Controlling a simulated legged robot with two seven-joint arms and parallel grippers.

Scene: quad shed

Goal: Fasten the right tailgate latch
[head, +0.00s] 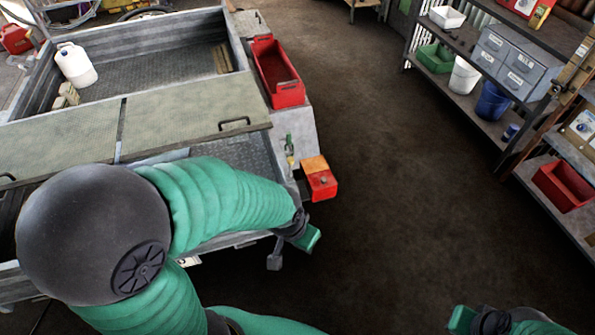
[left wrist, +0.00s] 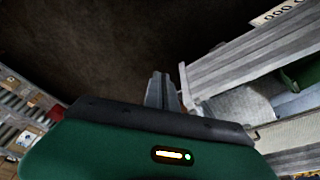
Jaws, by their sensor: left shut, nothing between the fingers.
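The right tailgate latch (head: 289,149) is a small green-handled fitting on the trailer's rear right corner, left of the red and orange lamp. Whether it is fastened is too small to tell. The tailgate is largely hidden behind my left arm. My left gripper (head: 311,240) is below and slightly right of the latch in the head view, apart from it, outside the trailer's rear edge. In the left wrist view its grey fingers (left wrist: 160,90) are shut and empty, left of grey trailer panels. My right gripper (head: 461,321) is at the bottom edge; its fingers are unclear.
A red tray (head: 290,94) sits on the trailer's right side, and the lamp (head: 318,178) juts from the corner. A white jug (head: 76,64) stands in the trailer bed. Shelves (head: 505,128) with bins line the right. The dark floor between is clear.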

